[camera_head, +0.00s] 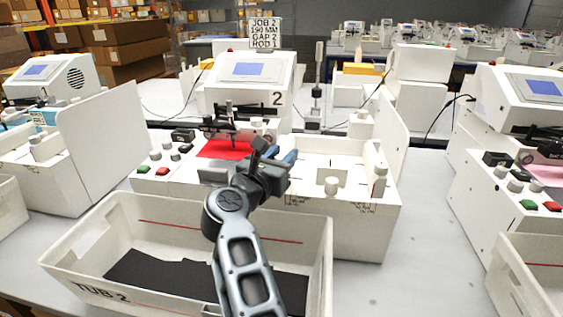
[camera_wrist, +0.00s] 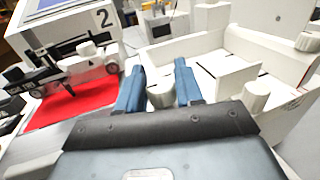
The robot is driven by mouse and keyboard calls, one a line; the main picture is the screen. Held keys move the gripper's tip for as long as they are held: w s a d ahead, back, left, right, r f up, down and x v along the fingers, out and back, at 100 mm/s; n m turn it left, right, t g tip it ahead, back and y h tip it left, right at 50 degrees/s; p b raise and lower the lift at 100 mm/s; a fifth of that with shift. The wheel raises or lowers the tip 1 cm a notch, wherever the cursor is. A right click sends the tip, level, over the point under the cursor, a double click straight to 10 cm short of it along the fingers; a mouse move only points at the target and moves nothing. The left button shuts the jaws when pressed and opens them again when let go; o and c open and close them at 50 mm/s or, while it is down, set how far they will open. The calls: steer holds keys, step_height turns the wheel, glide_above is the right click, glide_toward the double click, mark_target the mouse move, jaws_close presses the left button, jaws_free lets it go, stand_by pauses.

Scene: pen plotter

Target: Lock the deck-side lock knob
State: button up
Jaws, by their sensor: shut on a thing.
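The pen plotter (camera_head: 247,84) marked 2 stands mid-picture, with a red sheet (camera_head: 224,149) on its bed. My gripper (camera_head: 281,155) is over the plotter, between the red bed and the white deck on the right. In the wrist view its two blue fingers (camera_wrist: 159,68) stand apart with a pale round knob (camera_wrist: 161,96) between them, and it is shut on this knob. In the head view my gripper hides that knob. Whether it is turned to locked cannot be told. The pen carriage (camera_wrist: 85,60) with its pale knobs is left of my fingers.
A tub marked TUB 2 (camera_head: 105,291) with a dark bottom stands in front, under my arm. Another pale knob (camera_wrist: 257,95) is right of my fingers on the white deck side. An upright white panel (camera_head: 392,125) bounds the deck on the right. Neighbouring plotters stand on both sides.

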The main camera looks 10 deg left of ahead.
steer(key=shift+f+m+g+h+b, duration=0.15)
steer(key=shift+m+g+h+b, duration=0.6)
steer(key=shift+b, duration=1.25)
steer(key=shift+f+m+g+h+b, duration=0.15)
steer(key=shift+m+g+h+b, duration=0.2)
steer(key=shift+m+h+b, duration=0.95)
steer(key=shift+n+h+b, duration=0.35)
steer(key=shift+b, duration=0.75)
steer(key=shift+r+b, duration=0.15)
steer(key=shift+b, duration=0.15)
steer(key=shift+r+g+h, duration=0.15)
steer(key=shift+g+h, duration=0.15)
steer(key=shift+g, duration=0.1)
steer(key=o, duration=1)
steer(key=shift+s, duration=0.1)
steer(key=shift+b+v, duration=0.5)
steer(key=shift+v, duration=3.35)
